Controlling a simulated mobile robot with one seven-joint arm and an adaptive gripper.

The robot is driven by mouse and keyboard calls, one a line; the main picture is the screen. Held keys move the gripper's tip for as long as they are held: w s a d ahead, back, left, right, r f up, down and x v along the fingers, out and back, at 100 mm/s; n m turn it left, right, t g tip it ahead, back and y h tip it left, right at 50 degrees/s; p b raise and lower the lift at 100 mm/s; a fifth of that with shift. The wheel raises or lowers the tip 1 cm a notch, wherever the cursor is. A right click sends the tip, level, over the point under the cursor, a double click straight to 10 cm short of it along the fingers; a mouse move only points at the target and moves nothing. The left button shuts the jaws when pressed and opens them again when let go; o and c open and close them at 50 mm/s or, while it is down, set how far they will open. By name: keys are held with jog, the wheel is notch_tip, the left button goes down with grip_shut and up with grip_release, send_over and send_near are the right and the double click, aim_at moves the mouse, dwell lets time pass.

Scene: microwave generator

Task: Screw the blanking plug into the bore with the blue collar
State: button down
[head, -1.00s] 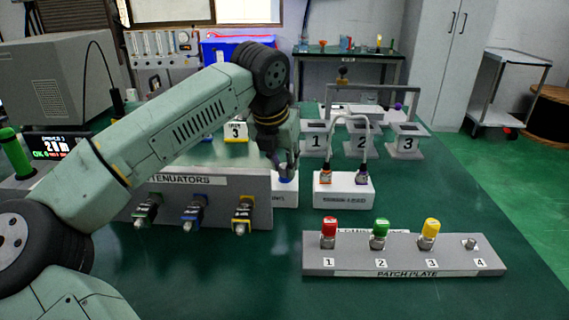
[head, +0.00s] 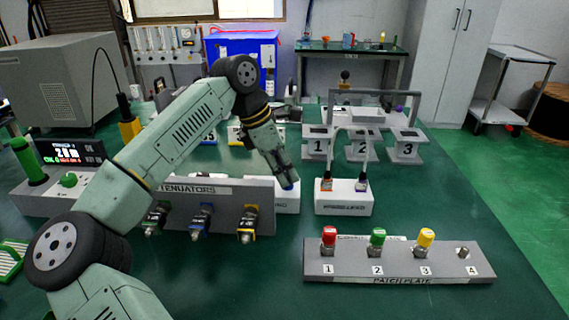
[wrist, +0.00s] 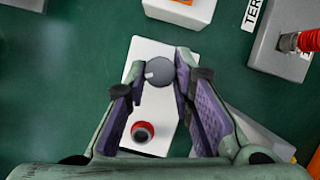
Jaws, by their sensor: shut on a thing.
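My gripper (wrist: 160,75) is shut on a round grey plug (wrist: 159,72) with a light mark on its top. The plug is over the upper part of a white block (wrist: 158,110), which also stands beside the attenuator panel in the head view (head: 291,205). A red-collared bore (wrist: 142,132) is open nearer the palm on the same block. In the head view my gripper (head: 287,181) reaches down to the block, with a bit of blue collar (head: 289,187) at its tips. The wrist view hides the blue-collared bore; I cannot tell how deep the plug sits.
The grey attenuator panel (head: 227,189) stands close on the left. Right of the block is a white unit (head: 343,203) with a looped cable. The patch plate (head: 320,269) with coloured caps is in front. Green table is clear between them.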

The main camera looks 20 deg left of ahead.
jog(key=m+p, duration=0.1)
jog(key=m, duration=0.1)
jog(key=m+g+p, duration=0.1)
jog(key=m, duration=0.1)
jog(key=shift+w+r+g+h, duration=0.15)
jog(key=shift+g+h, duration=0.15)
jog(key=shift+w+m+g+p, duration=0.1)
jog(key=shift+m+g+p, duration=0.55)
jog(key=shift+m, duration=0.85)
jog(key=c, duration=1.4)
grip_release()
jog(key=shift+o, duration=0.2)
jog(key=s+v, duration=0.1)
jog(key=v, duration=1)
jog(key=shift+w+a+r, duration=0.15)
jog(key=shift+w+r, duration=0.2)
jog(key=shift+w, duration=0.05)
